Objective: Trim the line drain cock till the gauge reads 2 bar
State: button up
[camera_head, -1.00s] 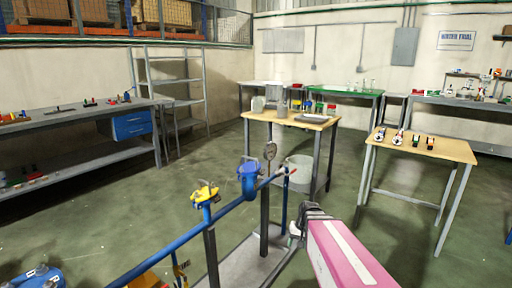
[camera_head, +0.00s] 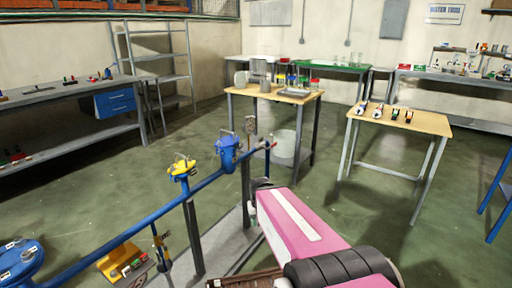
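A blue pipe line (camera_head: 130,222) runs from lower left up toward the middle, on grey posts. It carries a yellow-topped fitting (camera_head: 181,166), a blue-bodied fitting (camera_head: 228,152) and a small round gauge (camera_head: 250,125) near its far end. The gauge is too small and turned too far to read. A small red-tipped part (camera_head: 270,145) is at the pipe's end. A small valve-like part (camera_head: 160,243) hangs below the pipe; I cannot tell which part is the drain cock. My gripper (camera_head: 258,190) is mostly hidden behind my pink arm, near the post below the gauge; its fingers are not clear.
A blue flanged vessel (camera_head: 20,262) and a yellow block (camera_head: 122,262) are at lower left. A wooden-topped table (camera_head: 300,98) stands behind the pipe end, with a pale bucket (camera_head: 287,145) near its legs. Another table (camera_head: 425,122) stands right. Floor between is clear.

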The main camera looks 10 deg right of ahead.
aim_at(165, 252)
jog(key=i+l+u, duration=0.25)
jog(key=l+u, duration=0.25)
jog(key=i+l+u, duration=0.25)
jog(key=l, duration=0.15)
jog(key=i+l, duration=0.1)
jog(key=l, duration=0.45)
jog(key=i+l+u, duration=0.1)
jog(key=l, duration=0.45)
jog(key=i+l, duration=0.1)
jog(key=l, duration=0.45)
jog(key=i+l+u, duration=0.1)
jog(key=l, duration=0.45)
jog(key=l+u, duration=0.25)
jog(key=l, duration=0.3)
jog(key=l+u, duration=0.25)
jog(key=l, duration=0.25)
jog(key=u, duration=1.75)
jog(key=i+j+u, duration=0.15)
jog(key=i+j, duration=0.4)
jog(key=i, duration=0.15)
